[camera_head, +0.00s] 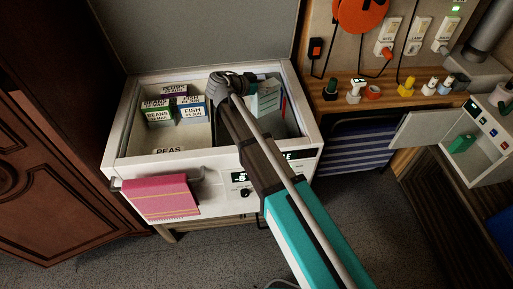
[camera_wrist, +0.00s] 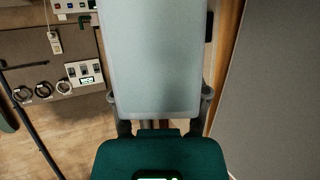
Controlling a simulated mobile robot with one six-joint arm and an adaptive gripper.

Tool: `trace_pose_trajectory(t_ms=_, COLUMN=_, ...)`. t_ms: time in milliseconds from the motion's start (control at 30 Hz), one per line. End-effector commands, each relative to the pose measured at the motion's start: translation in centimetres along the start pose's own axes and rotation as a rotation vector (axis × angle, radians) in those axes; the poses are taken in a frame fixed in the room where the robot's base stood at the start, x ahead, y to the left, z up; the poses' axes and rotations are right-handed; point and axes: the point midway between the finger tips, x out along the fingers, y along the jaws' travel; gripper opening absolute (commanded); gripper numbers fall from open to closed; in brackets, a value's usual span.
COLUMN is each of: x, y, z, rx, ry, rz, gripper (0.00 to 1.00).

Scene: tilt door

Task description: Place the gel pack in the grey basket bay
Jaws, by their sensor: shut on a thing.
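The gel pack looks like a pale grey-green slab (camera_wrist: 155,60) in the wrist view. My gripper (camera_wrist: 162,105) is shut on it, with a finger at each side. In the head view my arm reaches over the open white freezer (camera_head: 118,140), its end above the inner space. A pale slab (camera_head: 266,98) beside the arm end appears to be the same pack; my fingers are hidden there. The grey bay (camera_head: 285,122) on the freezer's right side is partly covered by my arm and that slab. I cannot tell whether the pack touches anything.
Several labelled boxes (camera_head: 160,112) stand in the freezer's left part. A pink towel (camera_head: 160,198) hangs on its front rail. The raised grey lid (camera_head: 200,35) stands behind. To the right are a bench with plugs (camera_head: 405,88) and an open white cabinet (camera_head: 475,150) holding a green object.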

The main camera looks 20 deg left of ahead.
Motion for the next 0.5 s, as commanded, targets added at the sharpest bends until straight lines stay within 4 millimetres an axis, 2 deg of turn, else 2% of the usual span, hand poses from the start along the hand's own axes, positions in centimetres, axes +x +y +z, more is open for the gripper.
trace_pose_trajectory(t_ms=33, x=1.3, y=-0.1, z=1.3, rx=0.003, ry=0.001, rz=0.007, gripper=0.00)
trace_pose_trajectory(t_ms=200, x=3.7, y=-0.1, z=2.7, rx=0.011, ry=0.001, rz=0.027, gripper=0.00)
trace_pose_trajectory(t_ms=500, x=5.6, y=0.0, z=3.5, rx=0.018, ry=0.000, rz=0.043, gripper=0.00)
